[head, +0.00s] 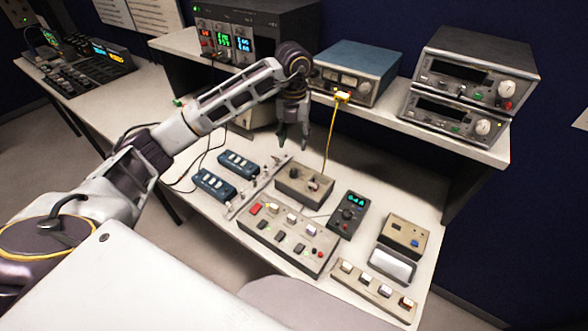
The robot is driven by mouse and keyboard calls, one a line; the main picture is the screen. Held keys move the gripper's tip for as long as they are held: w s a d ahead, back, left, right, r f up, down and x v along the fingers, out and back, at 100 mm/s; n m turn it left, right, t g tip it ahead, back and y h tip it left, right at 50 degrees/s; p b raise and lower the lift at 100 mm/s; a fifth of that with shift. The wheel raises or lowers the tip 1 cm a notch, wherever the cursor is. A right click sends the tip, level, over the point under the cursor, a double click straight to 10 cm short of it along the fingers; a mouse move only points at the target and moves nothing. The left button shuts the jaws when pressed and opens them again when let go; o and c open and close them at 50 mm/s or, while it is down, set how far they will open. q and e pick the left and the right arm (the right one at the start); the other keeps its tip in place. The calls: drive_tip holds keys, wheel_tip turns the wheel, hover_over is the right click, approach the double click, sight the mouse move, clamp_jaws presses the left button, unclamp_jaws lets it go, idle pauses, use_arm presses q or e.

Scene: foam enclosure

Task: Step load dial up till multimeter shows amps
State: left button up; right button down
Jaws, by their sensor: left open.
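A dark handheld multimeter (347,222) lies on the bench with a lit cyan display. The display seems to show a digit or two and a letter A, but it is too small to read surely. A grey-beige box with dark knobs (303,187) sits left of it; I cannot tell for sure that one of these knobs is the load dial. My left gripper (294,138) points down with its fingers apart, empty, above and behind the knob box. It does not appear to touch anything. My right gripper is not in view.
A switch panel (286,240) lies in front of the knob box. Blue modules (214,186) are on the left. A small beige box (405,234), a tray (392,265) and a switch strip (373,291) are on the right. Instruments fill the raised shelf (420,130); a yellow cable (333,125) hangs down.

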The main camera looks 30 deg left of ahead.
sight(294, 171)
use_arm(q)
wheel_tip(294, 171, down, 12)
drive_tip(key=shift+r+p, duration=0.15)
drive_tip(key=shift+p, duration=0.85)
drive_tip(key=shift+f, duration=1)
drive_tip(key=c, duration=0.9)
clamp_jaws()
